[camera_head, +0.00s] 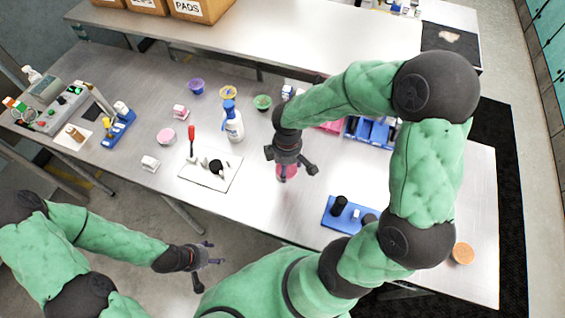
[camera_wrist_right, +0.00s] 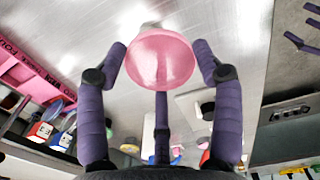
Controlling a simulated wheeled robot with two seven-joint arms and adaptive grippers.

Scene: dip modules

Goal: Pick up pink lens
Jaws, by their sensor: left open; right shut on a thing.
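The pink lens (camera_wrist_right: 161,60) is a smooth, shiny pink round piece between the fingertips of my right gripper (camera_wrist_right: 161,65) in the right wrist view. In the head view my right gripper (camera_head: 291,162) points down over the middle of the table, shut on the lens (camera_head: 287,173), which is partly hidden by the fingers. I cannot tell whether the lens is clear of the table top. My left gripper (camera_head: 208,256) is open and empty, off the table's front edge.
A white tray (camera_head: 226,180) with a red-handled tool lies to the left, with a spray bottle (camera_head: 232,122) behind it. A blue tray (camera_head: 345,218) stands to the right. Small coloured bowls (camera_head: 262,102) and a pink round dish (camera_head: 166,134) sit further left and back.

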